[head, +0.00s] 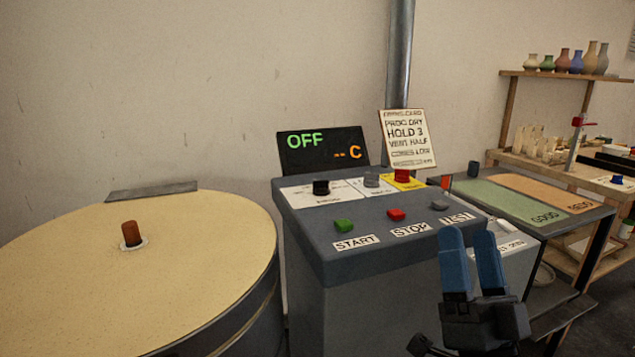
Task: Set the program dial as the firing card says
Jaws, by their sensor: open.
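The control console (335,246) stands in the middle of the head view. On its top are a black dial (321,187), a grey dial (371,180) and a red dial (402,176); their labels are too small to read surely, so I cannot tell their settings. The firing card (406,140) stands behind the console and reads "PROG DRY", "HOLD 3", "VENT HALF" and a line like "CONES LOW". The display (322,150) shows "OFF" and "-- C". My gripper (468,240) is open and empty, in front of the console's right side, apart from the dials.
Green START (344,225), red STOP (396,214) and grey TEST (440,205) buttons line the console's front. A round kiln lid (70,265) with a brown plug (131,234) is at left. A table with green (515,207) and orange (548,193) mats is at right.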

